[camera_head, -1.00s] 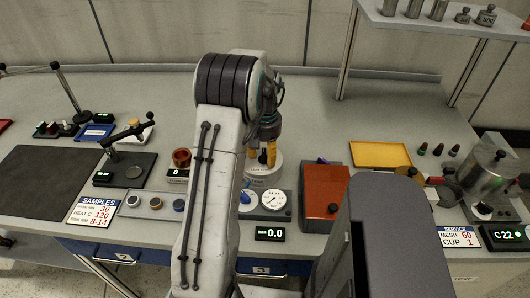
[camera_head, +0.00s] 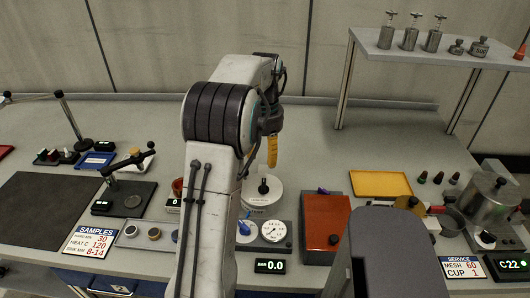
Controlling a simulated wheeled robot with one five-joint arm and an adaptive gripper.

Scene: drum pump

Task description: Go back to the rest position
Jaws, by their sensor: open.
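My gripper (camera_head: 272,152) hangs from the end of my arm near the middle of the view, with yellow finger pads. One finger shows clearly; the other is mostly hidden. Nothing shows held in it. It is above and behind the white round drum (camera_head: 264,190) with a black knob on top, and apart from it. In front of the drum are a white dial gauge (camera_head: 274,231), a blue knob (camera_head: 243,227) and a display reading 0.0 (camera_head: 270,266).
A red-orange box (camera_head: 326,225) and a yellow tray (camera_head: 381,184) stand right of the drum. A metal pot (camera_head: 489,195) is at the far right. A shelf with weights (camera_head: 435,48) rises at the back right. A black press (camera_head: 127,181) stands left. The back of the table is clear.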

